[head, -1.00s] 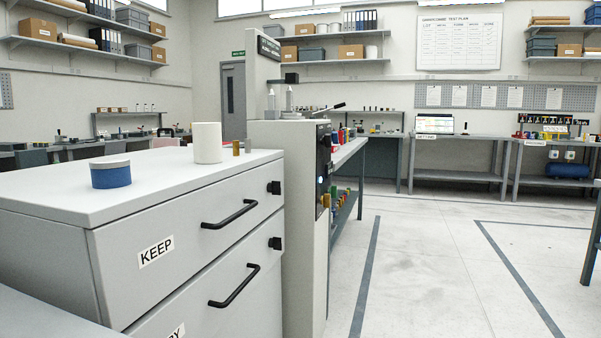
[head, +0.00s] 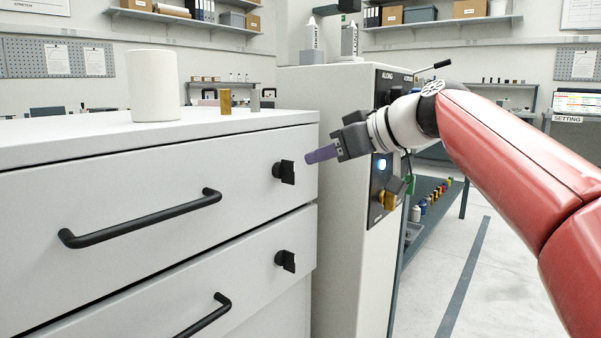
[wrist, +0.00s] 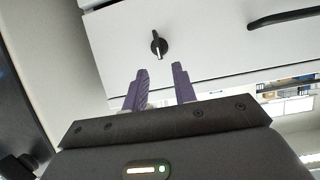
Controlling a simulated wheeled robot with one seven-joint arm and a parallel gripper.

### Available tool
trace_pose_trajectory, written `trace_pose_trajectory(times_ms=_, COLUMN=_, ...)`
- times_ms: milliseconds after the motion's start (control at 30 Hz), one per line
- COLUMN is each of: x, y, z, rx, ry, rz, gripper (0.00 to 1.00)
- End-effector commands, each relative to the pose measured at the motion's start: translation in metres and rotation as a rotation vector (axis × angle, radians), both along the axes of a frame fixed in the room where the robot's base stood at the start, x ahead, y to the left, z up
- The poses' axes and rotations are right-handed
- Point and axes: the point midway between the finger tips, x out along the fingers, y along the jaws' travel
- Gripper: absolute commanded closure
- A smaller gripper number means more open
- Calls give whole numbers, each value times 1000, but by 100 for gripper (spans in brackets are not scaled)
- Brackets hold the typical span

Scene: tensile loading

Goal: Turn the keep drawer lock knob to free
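The keep drawer lock knob (head: 284,171) is a small black knob near the right end of the top drawer front (head: 150,185). In the wrist view the knob (wrist: 159,44) shows with a pale mark on its grip, ahead of the fingertips. My gripper (head: 312,156) is just right of the knob in the head view, its purple fingers pointing toward the drawer front. In the wrist view my gripper (wrist: 160,68) is open, with an empty gap between the fingers. The fingers look apart from the knob.
A second black knob (head: 285,261) sits on the lower drawer. A black bar handle (head: 145,220) crosses the top drawer. A grey machine (head: 345,110) with a control panel stands close right of the cabinet. A white cylinder (head: 153,85) stands on the cabinet top.

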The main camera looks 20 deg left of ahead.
Motion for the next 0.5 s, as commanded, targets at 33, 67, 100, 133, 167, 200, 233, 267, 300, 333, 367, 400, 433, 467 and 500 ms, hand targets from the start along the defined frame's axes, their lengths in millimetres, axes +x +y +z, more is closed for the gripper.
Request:
trace_pose_trajectory(times_ms=33, x=2, y=2, z=3, rx=15, ry=-11, rz=15, gripper=73)
trace_pose_trajectory(times_ms=67, x=3, y=3, z=4, rx=20, ry=-15, rz=20, gripper=73)
trace_pose_trajectory(times_ms=100, x=4, y=6, z=5, rx=24, ry=-19, rz=24, gripper=73)
trace_pose_trajectory(times_ms=133, x=5, y=9, z=5, rx=24, ry=-20, rz=27, gripper=73)
trace_pose_trajectory(times_ms=167, x=6, y=12, z=4, rx=25, ry=-20, rz=27, gripper=73)
trace_pose_trajectory(times_ms=200, x=9, y=16, z=2, rx=25, ry=-19, rz=26, gripper=73)
trace_pose_trajectory(times_ms=233, x=10, y=21, z=0, rx=24, ry=-19, rz=27, gripper=73)
trace_pose_trajectory(times_ms=267, x=11, y=25, z=-2, rx=23, ry=-18, rz=28, gripper=73)
trace_pose_trajectory(times_ms=300, x=14, y=31, z=-5, rx=24, ry=-19, rz=27, gripper=73)
trace_pose_trajectory(times_ms=333, x=16, y=36, z=-7, rx=23, ry=-18, rz=27, gripper=73)
trace_pose_trajectory(times_ms=367, x=18, y=40, z=-9, rx=23, ry=-19, rz=26, gripper=73)
trace_pose_trajectory(times_ms=400, x=20, y=45, z=-11, rx=23, ry=-18, rz=26, gripper=73)
trace_pose_trajectory(times_ms=433, x=21, y=49, z=-13, rx=23, ry=-18, rz=26, gripper=73)
trace_pose_trajectory(times_ms=467, x=23, y=52, z=-14, rx=23, ry=-18, rz=24, gripper=73)
trace_pose_trajectory(times_ms=500, x=25, y=56, z=-17, rx=22, ry=-17, rz=24, gripper=73)
